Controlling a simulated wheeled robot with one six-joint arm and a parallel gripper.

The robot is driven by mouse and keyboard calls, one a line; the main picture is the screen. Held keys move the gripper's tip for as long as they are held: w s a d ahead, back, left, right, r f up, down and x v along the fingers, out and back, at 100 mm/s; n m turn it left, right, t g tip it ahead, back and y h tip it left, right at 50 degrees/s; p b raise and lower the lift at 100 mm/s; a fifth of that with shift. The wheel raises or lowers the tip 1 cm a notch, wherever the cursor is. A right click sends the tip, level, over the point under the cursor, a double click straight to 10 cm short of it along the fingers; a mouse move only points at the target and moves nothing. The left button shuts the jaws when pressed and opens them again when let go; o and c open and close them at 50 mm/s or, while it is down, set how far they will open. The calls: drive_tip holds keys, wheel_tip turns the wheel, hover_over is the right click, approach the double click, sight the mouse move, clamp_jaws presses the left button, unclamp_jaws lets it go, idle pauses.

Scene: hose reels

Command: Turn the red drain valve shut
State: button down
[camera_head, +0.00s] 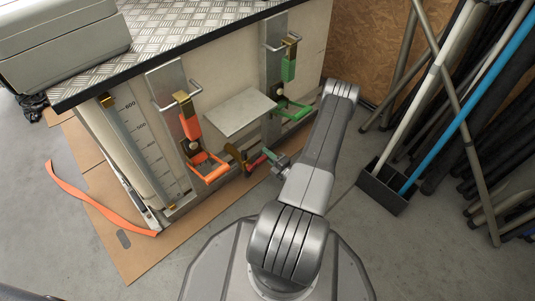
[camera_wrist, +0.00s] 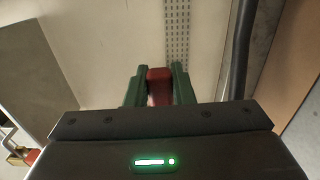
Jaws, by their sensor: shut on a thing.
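The red drain valve handle (camera_head: 257,161) is low on the front of the pale cabinet, below a grey shelf plate. In the wrist view the red handle (camera_wrist: 159,84) stands between the two green fingers of my gripper (camera_wrist: 158,92), which are shut on it from both sides. In the head view my gripper (camera_head: 271,157) is at the handle's right end, partly hidden by the arm. The valve body behind the handle is mostly hidden, so its exact angle is hard to tell.
An orange lever and loop (camera_head: 209,171) are to the left; a green loop (camera_head: 296,112) is to the right. The grey shelf plate (camera_head: 240,112) juts out above. A black box (camera_head: 386,187) with poles stands at right. An orange strap (camera_head: 93,205) lies at left.

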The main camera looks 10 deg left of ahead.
drive_tip(key=shift+f, duration=0.2)
idle(0.4)
drive_tip(key=c, duration=1.2)
unclamp_jaws()
drive_tip(key=shift+c, duration=0.2)
drive_tip(key=p+v, duration=0.3)
drive_tip(key=v, duration=1.1)
drive_tip(key=shift+a, duration=0.15)
drive_tip(key=b+x, duration=0.3)
drive_tip(key=x, duration=1)
drive_tip(key=shift+w+a, duration=0.2)
drive_tip(key=shift+w, duration=0.05)
